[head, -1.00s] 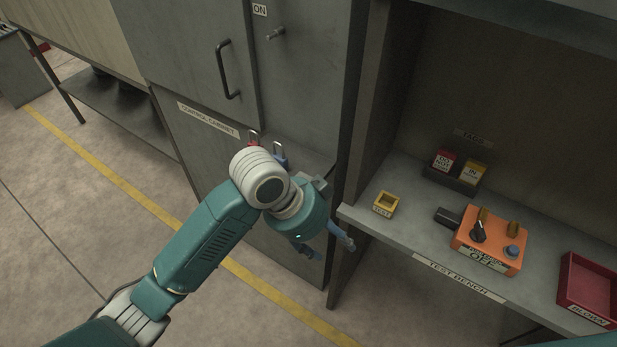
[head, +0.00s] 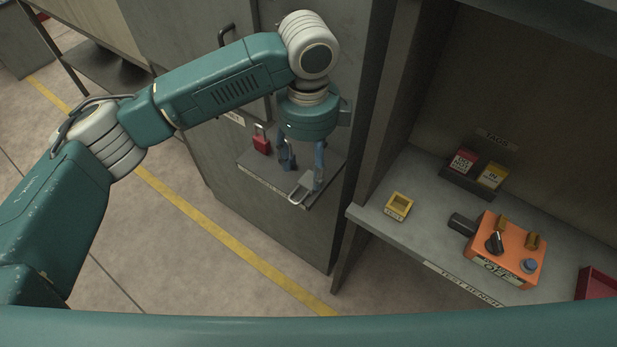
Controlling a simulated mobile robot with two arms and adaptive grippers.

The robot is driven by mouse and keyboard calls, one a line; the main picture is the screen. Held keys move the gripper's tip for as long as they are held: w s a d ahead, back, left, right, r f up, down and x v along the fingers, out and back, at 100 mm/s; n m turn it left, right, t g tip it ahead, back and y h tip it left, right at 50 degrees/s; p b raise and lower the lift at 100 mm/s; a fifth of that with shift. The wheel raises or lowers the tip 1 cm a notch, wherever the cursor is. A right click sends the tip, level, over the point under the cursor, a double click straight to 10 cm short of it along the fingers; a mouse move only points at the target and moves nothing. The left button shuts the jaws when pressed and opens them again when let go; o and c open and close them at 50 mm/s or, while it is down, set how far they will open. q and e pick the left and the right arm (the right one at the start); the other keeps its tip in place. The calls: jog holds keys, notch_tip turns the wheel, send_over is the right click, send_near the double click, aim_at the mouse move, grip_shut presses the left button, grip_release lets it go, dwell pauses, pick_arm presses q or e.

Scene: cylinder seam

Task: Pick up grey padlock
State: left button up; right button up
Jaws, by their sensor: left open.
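The grey padlock (head: 301,187) lies at the right front of a small shelf on the cabinet, its shackle pointing toward the shelf's front edge. My left gripper (head: 303,175) points down over the shelf, open, with blue fingers spread. One fingertip is beside the padlock's right side and the other is to its upper left. The fingers hide part of the padlock, and I cannot tell whether they touch it. My right gripper is not in view.
A red padlock (head: 262,143) stands at the shelf's left. The cabinet wall is close behind my gripper.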

aim_at(309, 178)
pick_arm(q)
jog(key=f, duration=0.1)
jog(key=f+p, duration=0.1)
jog(key=f, duration=0.1)
jog(key=f+p, duration=0.1)
jog(key=shift+w+f, duration=0.3)
jog(key=shift+w, duration=0.1)
jog(key=shift+f, duration=0.4)
jog(key=shift+d, duration=0.1)
grip_shut()
